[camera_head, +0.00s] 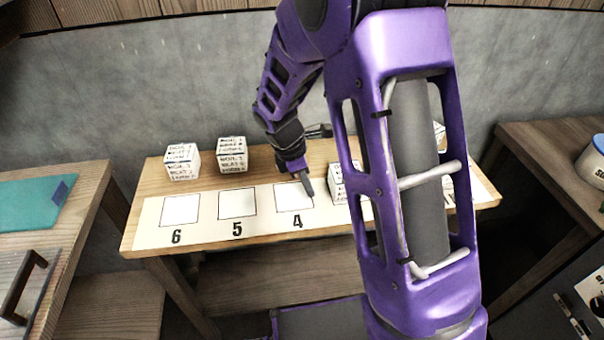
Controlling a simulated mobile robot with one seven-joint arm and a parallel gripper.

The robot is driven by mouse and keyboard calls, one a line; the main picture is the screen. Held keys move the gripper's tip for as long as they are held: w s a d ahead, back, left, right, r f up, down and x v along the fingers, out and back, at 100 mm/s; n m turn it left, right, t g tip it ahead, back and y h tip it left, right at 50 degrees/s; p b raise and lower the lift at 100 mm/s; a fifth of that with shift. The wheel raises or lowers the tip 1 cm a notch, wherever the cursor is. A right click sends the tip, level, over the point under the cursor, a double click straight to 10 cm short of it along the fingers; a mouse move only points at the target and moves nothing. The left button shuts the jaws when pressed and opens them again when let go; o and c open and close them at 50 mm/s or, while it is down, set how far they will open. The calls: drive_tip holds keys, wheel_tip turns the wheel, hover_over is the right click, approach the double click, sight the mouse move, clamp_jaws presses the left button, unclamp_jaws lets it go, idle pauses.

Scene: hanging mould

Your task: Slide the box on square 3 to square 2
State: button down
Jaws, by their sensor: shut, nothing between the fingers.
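A white box with black writing (337,184) stands just right of square 4, where square 3 would be; my purple arm hides its right part and the number below it. Square 2 is hidden behind my arm. My gripper (308,190) is shut and empty, pointing down over the right part of square 4 (291,198), to the left of the box. A gap shows between the fingertips and the box; I cannot tell how high the tips are above the strip.
The white numbered strip (150,236) lies along the front of the wooden table (132,226). Squares 5 (237,204) and 6 (180,209) are empty. Two similar boxes stand behind them, one at the left (182,161) and one nearer the middle (232,154). Another box (438,131) partly shows behind my arm.

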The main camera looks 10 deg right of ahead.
sight(328, 193)
drive_tip(key=shift+w+d+r, duration=0.1)
drive_tip(key=shift+d+r, duration=0.05)
drive_tip(key=shift+d, duration=1.8)
drive_tip(key=shift+d+r, duration=0.1)
drive_tip(key=shift+d, duration=0.15)
drive_tip(key=d+p, duration=0.4)
drive_tip(key=d, duration=1)
drive_tip(key=shift+w+d, duration=0.1)
drive_tip(key=shift+a, duration=0.35)
drive_tip(key=a, duration=0.3)
drive_tip(key=shift+p, duration=0.3)
drive_tip(key=p+v, duration=0.1)
drive_tip(key=v, duration=0.9)
drive_tip(key=shift+a+p, duration=0.15)
drive_tip(key=shift+p, duration=0.15)
